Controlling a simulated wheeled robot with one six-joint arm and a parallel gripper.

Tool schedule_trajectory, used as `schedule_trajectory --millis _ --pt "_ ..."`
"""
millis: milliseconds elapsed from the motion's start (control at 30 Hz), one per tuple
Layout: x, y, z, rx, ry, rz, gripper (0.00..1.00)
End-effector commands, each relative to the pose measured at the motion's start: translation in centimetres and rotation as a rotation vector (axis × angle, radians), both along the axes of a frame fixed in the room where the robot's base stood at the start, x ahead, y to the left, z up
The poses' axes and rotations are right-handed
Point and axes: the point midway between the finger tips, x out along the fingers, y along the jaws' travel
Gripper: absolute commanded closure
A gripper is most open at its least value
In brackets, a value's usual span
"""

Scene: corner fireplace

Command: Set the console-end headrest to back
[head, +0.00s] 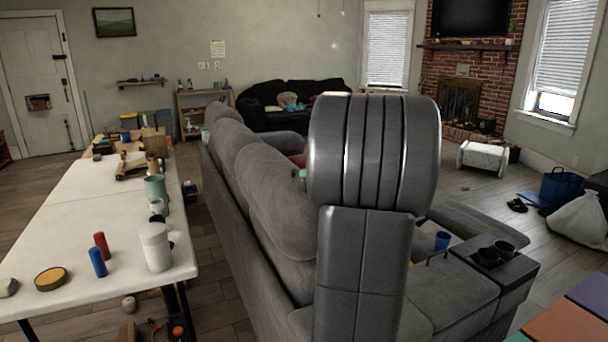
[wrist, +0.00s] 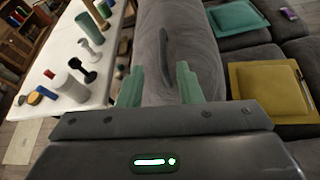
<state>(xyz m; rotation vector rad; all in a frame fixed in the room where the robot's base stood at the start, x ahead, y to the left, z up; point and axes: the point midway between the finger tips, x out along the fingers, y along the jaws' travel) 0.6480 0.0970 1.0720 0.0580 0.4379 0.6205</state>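The grey sofa (head: 275,265) runs away from me, with a row of rounded headrests along its back. The nearest visible headrest (head: 282,215) is beside my arm, which hides part of the console end. The console (head: 495,270) with cup holders is at the near right. My gripper shows in the wrist view (wrist: 159,86) with its green fingers apart and nothing gripped between them. It is over the grey sofa back (wrist: 185,30), where a narrow dark fin-like shape (wrist: 164,48) stands out ahead of the fingers. Contact with the sofa cannot be told. A green fingertip shows in the head view (head: 302,174).
A white table (head: 75,240) runs along the left, holding a white canister (head: 156,247), a blue cylinder (head: 97,262), a red cylinder and other items. A narrow floor strip lies between table and sofa. Teal (wrist: 238,20) and yellow (wrist: 270,92) cushions lie on the seats.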

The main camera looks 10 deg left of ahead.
Motion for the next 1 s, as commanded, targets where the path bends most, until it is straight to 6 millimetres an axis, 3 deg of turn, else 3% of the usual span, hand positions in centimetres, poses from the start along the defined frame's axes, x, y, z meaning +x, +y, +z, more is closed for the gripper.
schedule_trajectory --millis 200,400,767,1000 --pt "-2.4 -1.9 1.3 -0.001 0.0 -0.002 0.68" --pt "-3.1 -2.4 1.6 -0.001 0.0 0.001 0.68" --pt "-2.8 -2.1 1.4 -0.001 0.001 0.002 0.68" --pt "-0.3 -0.2 0.0 0.0 0.003 0.003 0.68"
